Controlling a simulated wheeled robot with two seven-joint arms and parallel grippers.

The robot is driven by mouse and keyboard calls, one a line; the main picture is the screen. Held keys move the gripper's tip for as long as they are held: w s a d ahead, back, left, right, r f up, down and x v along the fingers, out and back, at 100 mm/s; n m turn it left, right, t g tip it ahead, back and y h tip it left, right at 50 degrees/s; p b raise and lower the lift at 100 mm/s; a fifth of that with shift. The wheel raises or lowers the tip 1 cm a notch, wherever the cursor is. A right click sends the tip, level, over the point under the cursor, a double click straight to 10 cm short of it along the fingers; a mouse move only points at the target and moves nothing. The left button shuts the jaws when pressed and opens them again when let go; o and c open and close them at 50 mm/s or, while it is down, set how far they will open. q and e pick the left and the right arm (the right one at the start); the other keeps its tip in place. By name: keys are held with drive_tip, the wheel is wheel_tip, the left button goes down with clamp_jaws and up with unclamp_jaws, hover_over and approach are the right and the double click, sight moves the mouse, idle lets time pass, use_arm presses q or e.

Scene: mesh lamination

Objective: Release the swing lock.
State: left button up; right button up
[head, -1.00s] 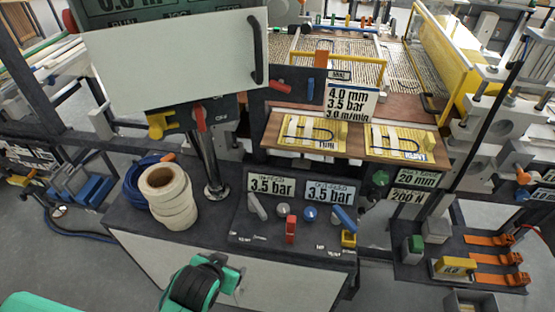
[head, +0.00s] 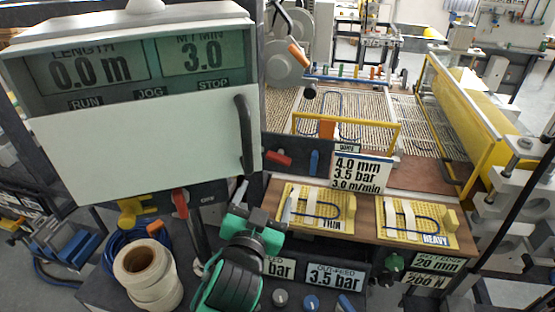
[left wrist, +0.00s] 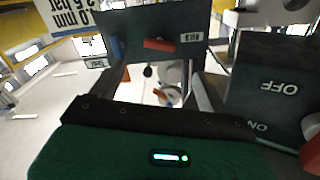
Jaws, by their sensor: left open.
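My left gripper (head: 263,200) is open and empty in the head view, raised in front of the panel edge below the display box. In the left wrist view its fingers (left wrist: 166,88) stand apart with nothing between them. Beyond them is a dark panel (left wrist: 120,40) with a red lever (left wrist: 160,44) lying flat and a small label (left wrist: 191,37). The head view also shows this red lever (head: 278,158), beside a blue upright lever (head: 314,162). I cannot read which part is the swing lock. My right gripper is not in view.
The display box (head: 140,150) with a dark handle (head: 244,134) hangs close on the left. Below it are a red switch (head: 180,203) and a yellow knob (head: 131,212). A wooden shelf (head: 365,215) holds two yellow sample boards.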

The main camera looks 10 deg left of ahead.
sight(277, 162)
use_arm(q)
drive_tip(key=w+p, duration=0.3)
drive_tip(key=w, duration=0.7)
drive_tip(key=shift+w+r, duration=0.1)
drive_tip(key=shift+w, duration=0.4)
drive_tip(key=shift+w+p, duration=0.3)
drive_tip(key=shift+w, duration=0.15)
drive_tip(key=c, duration=1)
drive_tip(key=shift+f, duration=0.2)
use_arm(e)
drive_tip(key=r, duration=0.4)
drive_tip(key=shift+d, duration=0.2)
